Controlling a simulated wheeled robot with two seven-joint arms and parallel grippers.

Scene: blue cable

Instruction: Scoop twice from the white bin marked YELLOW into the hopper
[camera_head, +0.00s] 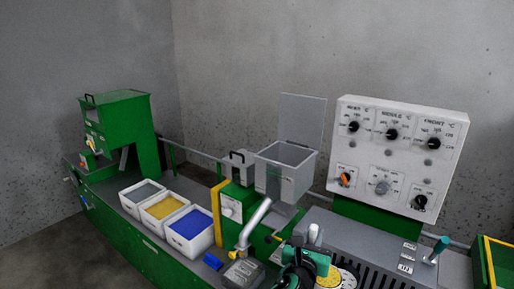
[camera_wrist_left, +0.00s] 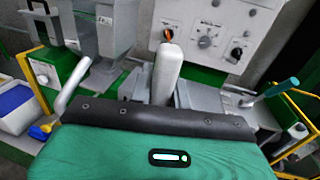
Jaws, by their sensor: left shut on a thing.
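The white bin of yellow material (camera_head: 148,217) stands in the middle of a row of three on the green bench, between the grey-filled bin (camera_head: 128,201) and the blue-filled bin (camera_head: 190,246). I cannot read its mark. The grey hopper (camera_head: 275,182) stands right of the bins with its lid (camera_head: 302,118) raised. My left gripper (camera_head: 314,237) is low in the middle, right of and nearer than the hopper, apart from the bins. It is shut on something. An off-white upright piece (camera_wrist_left: 168,75) shows at its front; what it grips is unclear. My right gripper is out of view.
A bent grey pipe (camera_head: 250,228) sticks out below the hopper. A white control panel (camera_head: 398,155) with knobs stands behind on the right, and a teal-handled lever (camera_head: 439,249) is below it. A blue object (camera_head: 212,261) lies near the blue-filled bin. A green-and-yellow crate is far right.

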